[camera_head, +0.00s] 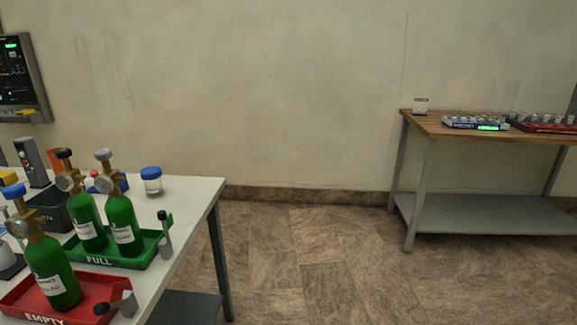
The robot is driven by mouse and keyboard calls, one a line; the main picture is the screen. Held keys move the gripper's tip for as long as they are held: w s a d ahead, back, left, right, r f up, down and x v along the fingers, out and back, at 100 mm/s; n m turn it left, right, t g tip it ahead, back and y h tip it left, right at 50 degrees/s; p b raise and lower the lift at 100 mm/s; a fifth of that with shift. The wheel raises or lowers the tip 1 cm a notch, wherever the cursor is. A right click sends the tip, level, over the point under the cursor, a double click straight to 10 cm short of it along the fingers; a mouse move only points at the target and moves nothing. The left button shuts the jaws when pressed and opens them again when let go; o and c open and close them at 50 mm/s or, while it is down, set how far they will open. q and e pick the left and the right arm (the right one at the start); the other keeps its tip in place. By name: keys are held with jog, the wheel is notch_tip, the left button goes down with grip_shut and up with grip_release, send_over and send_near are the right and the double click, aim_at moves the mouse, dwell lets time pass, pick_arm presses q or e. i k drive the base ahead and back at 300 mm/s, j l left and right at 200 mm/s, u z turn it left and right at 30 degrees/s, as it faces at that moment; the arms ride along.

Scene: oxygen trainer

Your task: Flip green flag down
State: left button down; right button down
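A green tray (152,240) marked FULL holds two green cylinders, the left one (88,222) and the right one (122,222), both with brass valves and gauges. At the tray's right end a grey lever (165,240) with a black knob stands upright; it looks like the flag of the green tray. A red tray (22,297) marked EMPTY holds one green cylinder (52,275). A similar grey lever (124,303) at its right end lies tilted over to the left, black knob low. Neither of my grippers is in view.
The trays stand on a white table (190,195) at the left. A blue-lidded jar (152,181) and a dark bin (50,207) are behind them. A wooden-top bench (440,127) stands far right. The floor (310,260) between them is clear.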

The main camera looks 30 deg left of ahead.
aim_at(167, 221)
jog(key=i+l+u, duration=0.15)
jog(key=i+u, duration=0.15)
jog(key=u, duration=0.15)
jog(key=i+l+u, duration=0.25)
jog(key=u, duration=0.25)
jog(key=i+l+u, duration=0.2)
jog(key=l+u, duration=0.25)
jog(key=i+l+u, duration=0.15)
jog(key=l+u, duration=0.15)
jog(key=u, duration=0.2)
